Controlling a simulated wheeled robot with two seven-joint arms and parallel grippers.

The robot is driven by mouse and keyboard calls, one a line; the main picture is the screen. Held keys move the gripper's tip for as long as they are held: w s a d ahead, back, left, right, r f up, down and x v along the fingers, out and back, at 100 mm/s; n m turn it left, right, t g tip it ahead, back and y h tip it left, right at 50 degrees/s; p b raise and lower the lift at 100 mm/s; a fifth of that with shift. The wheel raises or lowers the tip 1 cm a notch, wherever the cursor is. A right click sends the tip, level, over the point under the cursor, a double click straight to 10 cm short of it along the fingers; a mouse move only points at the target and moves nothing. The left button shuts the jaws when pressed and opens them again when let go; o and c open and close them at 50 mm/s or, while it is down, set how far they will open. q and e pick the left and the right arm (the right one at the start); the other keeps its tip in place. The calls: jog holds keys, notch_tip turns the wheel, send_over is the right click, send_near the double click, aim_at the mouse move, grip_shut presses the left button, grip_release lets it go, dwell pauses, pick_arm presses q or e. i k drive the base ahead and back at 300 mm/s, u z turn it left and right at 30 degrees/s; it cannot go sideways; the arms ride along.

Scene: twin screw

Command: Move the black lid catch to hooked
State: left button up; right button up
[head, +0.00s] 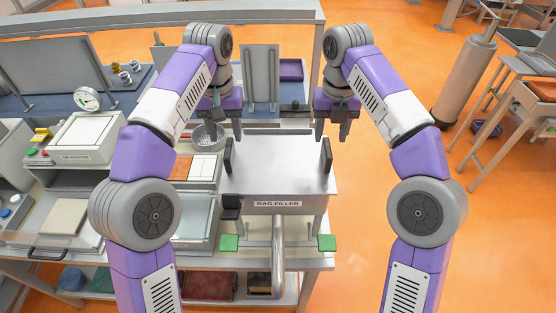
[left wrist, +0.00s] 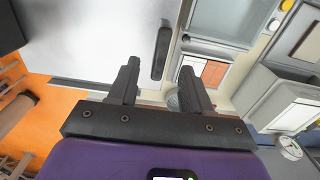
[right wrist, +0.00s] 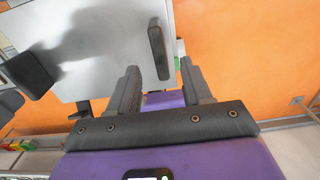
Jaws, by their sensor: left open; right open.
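The black lid catch (head: 231,207) is a small dark block at the left front corner of the grey bag filler (head: 277,204), below the flat lid (head: 280,160). Whether it is hooked is too small to tell. I cannot make it out for sure in the wrist views. My left gripper (head: 221,127) is open and empty, above the lid's left rear area. The left black lid handle (left wrist: 161,52) shows beyond its fingers in the left wrist view. My right gripper (head: 332,133) is open and empty near the right black lid handle (head: 326,155), which also shows in the right wrist view (right wrist: 157,45).
Green pads (head: 229,243) flank a grey pipe (head: 278,260) at the filler's front. A metal bowl (head: 208,137) and a red-and-white tiled box (head: 203,167) stand to the left. A purple tray (head: 291,70) lies behind. Open orange floor (head: 400,60) is at the right.

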aim_at(232, 206)
jog(key=k, duration=1)
